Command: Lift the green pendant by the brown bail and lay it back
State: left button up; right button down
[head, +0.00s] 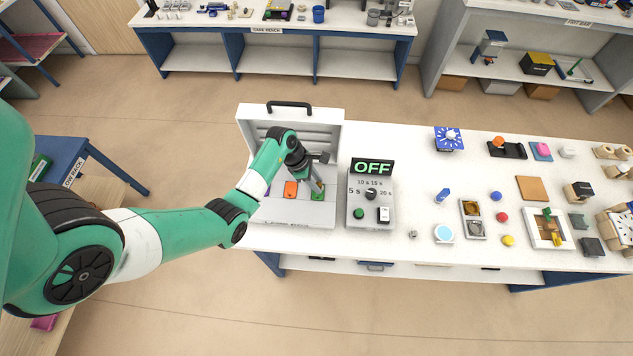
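The kiln (336,133) stands at the left end of the white table, its lid with the dark handle raised. On its floor lie an orange pendant (291,189) and, to the right, the green pendant (317,197). A sliver of a purple piece shows at the left, mostly behind my arm. My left gripper (316,184) points down into the kiln right at the green pendant. Its fingers cover the bail area, so I cannot make out the brown bail or tell whether the fingers are closed on it. My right gripper is not in view.
Bare tabletop lies between.

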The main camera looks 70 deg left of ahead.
pick_arm(q)
grip_shut()
jog(key=shift+r+p, duration=1.35)
jog(key=shift+p, duration=0.1)
dwell(0.4)
jog(key=shift+f+b, duration=0.85)
jog(key=shift+f, duration=0.45)
dwell(1.4)
dwell(0.4)
jog(key=shift+o, duration=1.9)
grip_release()
jog(key=p+v, duration=0.3)
jog(key=v, duration=0.8)
jog(key=shift+s+r, duration=0.2)
jog(key=shift+r, duration=0.1)
jog(key=shift+a, duration=0.1)
